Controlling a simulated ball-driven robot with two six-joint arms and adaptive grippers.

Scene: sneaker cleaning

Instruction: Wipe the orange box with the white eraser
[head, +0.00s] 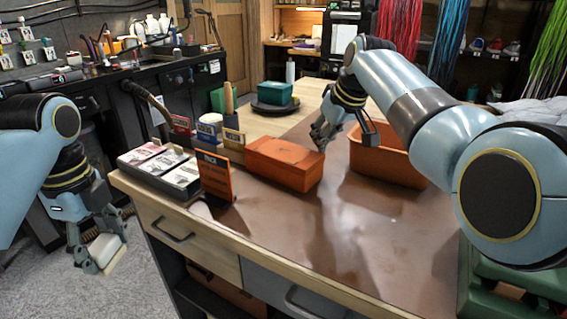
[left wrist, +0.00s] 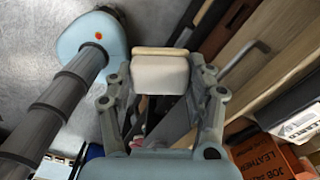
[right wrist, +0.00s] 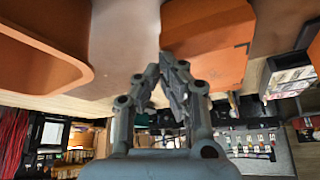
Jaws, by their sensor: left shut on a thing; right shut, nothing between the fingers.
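The orange box (head: 284,163) lies closed on the brown mat of the workbench, near the middle of the head view; it also shows in the right wrist view (right wrist: 208,40). My left gripper (head: 104,254) is shut on the white eraser (head: 103,247), off the left side of the bench and below its top. The eraser fills the space between the fingers in the left wrist view (left wrist: 160,74). My right gripper (head: 322,141) is shut and empty, beside the right far end of the orange box. Whether its fingertips touch the box I cannot tell.
An orange bin (head: 385,165) stands right of the box, behind my right arm. A black tray of packets (head: 158,166) and an upright orange sign (head: 215,176) stand at the left front edge. The mat's front part (head: 330,235) is clear.

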